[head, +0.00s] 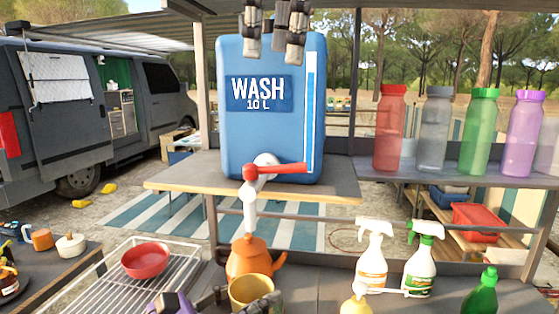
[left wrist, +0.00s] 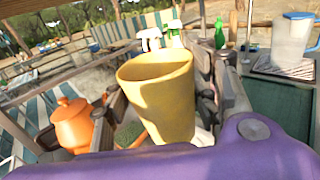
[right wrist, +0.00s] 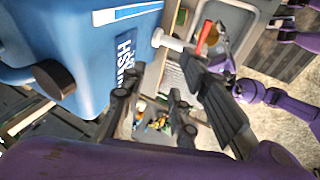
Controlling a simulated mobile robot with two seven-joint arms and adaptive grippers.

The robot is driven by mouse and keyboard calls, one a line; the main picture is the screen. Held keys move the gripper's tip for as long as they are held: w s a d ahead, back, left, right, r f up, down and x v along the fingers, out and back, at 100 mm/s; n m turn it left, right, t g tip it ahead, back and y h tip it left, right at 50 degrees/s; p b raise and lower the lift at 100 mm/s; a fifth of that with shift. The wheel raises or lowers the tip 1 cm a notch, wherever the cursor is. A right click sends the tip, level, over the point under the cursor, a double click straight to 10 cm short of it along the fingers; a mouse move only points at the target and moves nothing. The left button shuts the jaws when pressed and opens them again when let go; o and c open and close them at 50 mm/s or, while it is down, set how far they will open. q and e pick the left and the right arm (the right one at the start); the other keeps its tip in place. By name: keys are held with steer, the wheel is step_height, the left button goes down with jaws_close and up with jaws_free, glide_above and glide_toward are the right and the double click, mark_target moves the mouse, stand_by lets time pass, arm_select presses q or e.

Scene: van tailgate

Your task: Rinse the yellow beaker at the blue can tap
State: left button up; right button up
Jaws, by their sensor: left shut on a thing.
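The blue can (head: 271,130), marked WASH 10 L, stands on a wooden shelf. Its white tap (head: 249,200) has a red lever (head: 278,168) pointing right. I cannot make out running water. The yellow beaker (head: 251,294) is upright, below and in front of the tap. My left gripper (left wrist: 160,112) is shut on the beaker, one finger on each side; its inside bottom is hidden. My right gripper (head: 272,38) is in front of the can's upper part, above the tap, with its fingers apart and empty. The tap also shows in the right wrist view (right wrist: 172,42).
An orange kettle (head: 257,254) stands close behind the beaker, below the tap. A red bowl (head: 146,260) sits on a wire rack at left. Two spray bottles (head: 373,255) (head: 421,260) and a green bottle (head: 482,293) stand at right. Coloured bottles line the right shelf.

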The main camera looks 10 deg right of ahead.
steer(key=g+h, duration=0.1)
steer(key=g, duration=0.1)
glide_above(280, 168)
steer(key=s, duration=0.2)
steer(key=s+x, duration=0.1)
steer(key=x, duration=1.4)
steer(key=shift+s+a+f, duration=0.15)
steer(key=shift+a+f, duration=0.2)
steer(key=shift+f, duration=0.05)
steer(key=shift+r, duration=0.1)
jaws_close()
